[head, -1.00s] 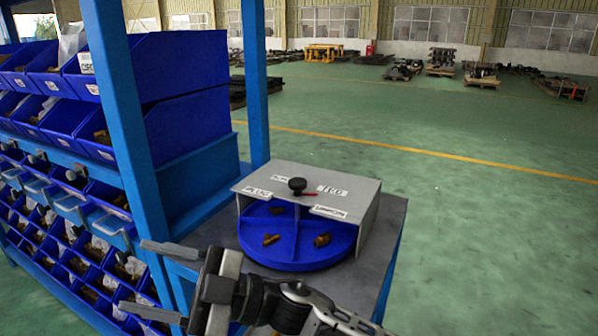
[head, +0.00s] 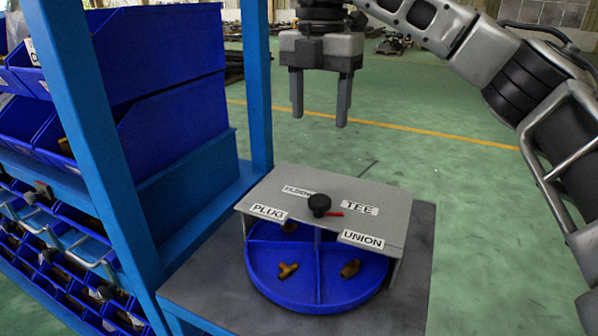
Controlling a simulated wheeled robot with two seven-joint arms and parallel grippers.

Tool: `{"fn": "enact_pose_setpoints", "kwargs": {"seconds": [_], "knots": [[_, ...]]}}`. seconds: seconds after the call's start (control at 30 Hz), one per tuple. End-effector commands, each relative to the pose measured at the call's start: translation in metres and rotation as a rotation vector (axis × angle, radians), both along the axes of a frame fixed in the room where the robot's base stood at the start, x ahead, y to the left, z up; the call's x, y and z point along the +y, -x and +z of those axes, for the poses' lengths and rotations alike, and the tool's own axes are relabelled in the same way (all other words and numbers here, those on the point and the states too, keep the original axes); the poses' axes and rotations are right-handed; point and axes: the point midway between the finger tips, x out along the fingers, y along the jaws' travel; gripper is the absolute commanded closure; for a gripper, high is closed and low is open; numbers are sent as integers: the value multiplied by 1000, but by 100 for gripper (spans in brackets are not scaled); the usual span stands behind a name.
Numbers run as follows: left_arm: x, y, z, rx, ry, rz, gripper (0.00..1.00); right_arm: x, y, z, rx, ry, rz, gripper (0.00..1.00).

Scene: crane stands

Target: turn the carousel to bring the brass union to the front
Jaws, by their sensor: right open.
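The carousel is a round blue tray (head: 285,293) with dividers, partly under a grey cover (head: 270,194). A black knob (head: 319,203) with a red pointer aimed right sits on the cover. Labels read PLUG, UNION and TEE; one at the back left looks like ELBOW. In the open front, a tee-shaped brass piece (head: 288,270) lies in the left compartment. A short, thick brass fitting (head: 350,268), perhaps the union, lies in the right one. My right gripper (head: 320,121) is open and empty, fingers down, above and behind the cover. My left gripper is out of view.
The carousel stands on a grey table (head: 200,295). A blue rack post (head: 95,150) and blue bins (head: 165,125) stand close on the left. My right arm spans the upper right. Open green floor lies behind and right.

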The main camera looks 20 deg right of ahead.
Motion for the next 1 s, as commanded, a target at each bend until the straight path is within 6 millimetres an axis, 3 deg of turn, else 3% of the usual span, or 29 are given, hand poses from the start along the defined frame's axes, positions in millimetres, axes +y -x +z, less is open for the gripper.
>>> {"fn": "enact_pose_setpoints", "kwargs": {"seconds": [0.17, 0.3, 0.7, 1.0], "knots": [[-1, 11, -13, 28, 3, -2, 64, -1, 1, -24, 2, -1, 1, 41], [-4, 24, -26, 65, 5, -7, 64, 0, 2, -53, 3, -1, 3, 41], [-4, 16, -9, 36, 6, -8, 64, 0, 3, -131, 1, -2, 3, 41], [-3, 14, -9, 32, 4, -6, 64, 1, 2, -155, -3, -2, 4, 41]]}}
